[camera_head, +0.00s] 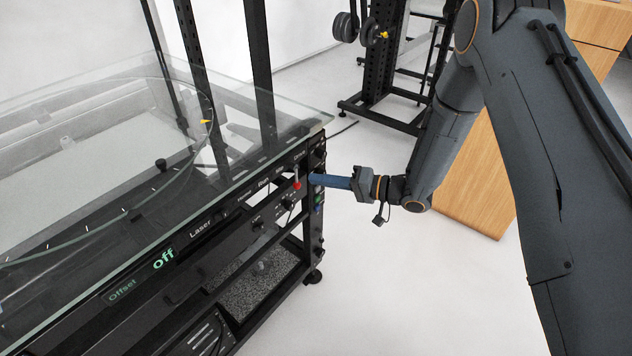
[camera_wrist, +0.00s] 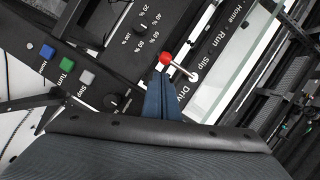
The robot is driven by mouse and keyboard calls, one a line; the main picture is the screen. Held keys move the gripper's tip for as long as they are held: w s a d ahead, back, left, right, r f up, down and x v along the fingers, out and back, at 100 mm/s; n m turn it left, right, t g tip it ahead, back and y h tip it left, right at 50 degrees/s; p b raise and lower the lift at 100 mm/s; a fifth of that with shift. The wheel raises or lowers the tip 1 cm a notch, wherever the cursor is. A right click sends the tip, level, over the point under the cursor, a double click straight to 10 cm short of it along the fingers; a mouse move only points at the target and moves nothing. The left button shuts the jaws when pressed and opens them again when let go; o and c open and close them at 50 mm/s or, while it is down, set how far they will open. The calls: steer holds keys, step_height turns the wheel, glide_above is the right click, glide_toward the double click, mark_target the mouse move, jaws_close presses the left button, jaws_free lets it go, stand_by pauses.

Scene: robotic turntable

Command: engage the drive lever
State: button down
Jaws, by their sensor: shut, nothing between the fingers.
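The drive lever is a thin metal stem with a red ball knob (camera_head: 297,185) on the front panel of the turntable, near its right end. In the wrist view the red knob (camera_wrist: 165,58) sits just beyond my fingertips, and its stem runs right and down to a pivot near the partly covered "Drive" label. My gripper (camera_head: 313,180) has blue fingers closed together and empty, pointing left at the panel beside the lever. In the wrist view the closed fingers (camera_wrist: 158,84) lie just below the knob; whether they touch it I cannot tell.
The black panel (camera_wrist: 130,45) carries a dial, a lower knob (camera_wrist: 112,101), and blue, green (camera_wrist: 67,65) and white buttons. "Slip", "Run" and "Home" labels run up from the lever's pivot. A glass top (camera_head: 240,125) overhangs the panel.

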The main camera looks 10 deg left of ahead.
steer(key=d+r+b, duration=0.1)
steer(key=d+r, duration=0.1)
steer(key=d, duration=0.9)
steer(key=shift+d, duration=0.1)
steer(key=w+d+r+m+t+h+p, duration=0.1)
steer(key=w+d+r+t+h, duration=0.25)
steer(key=d+h, duration=0.2)
steer(key=w+d+r+t+h, duration=0.2)
steer(key=w+d+t+h, duration=0.15)
steer(key=d+h, duration=0.2)
steer(key=s+d+r+m+g+h+p, duration=0.1)
steer(key=s+d+r+g+h, duration=0.25)
steer(key=s+d, duration=0.45)
steer(key=s+d+r+g+h, duration=0.1)
steer(key=s+r+g, duration=0.1)
steer(key=s, duration=0.9)
steer(key=s+r+m+g+p, duration=0.1)
steer(key=s+r+g, duration=0.1)
steer(key=s, duration=1)
steer(key=shift+d+r+g+h, duration=0.35)
steer(key=shift+d+r+g, duration=0.05)
steer(key=shift+g, duration=0.45)
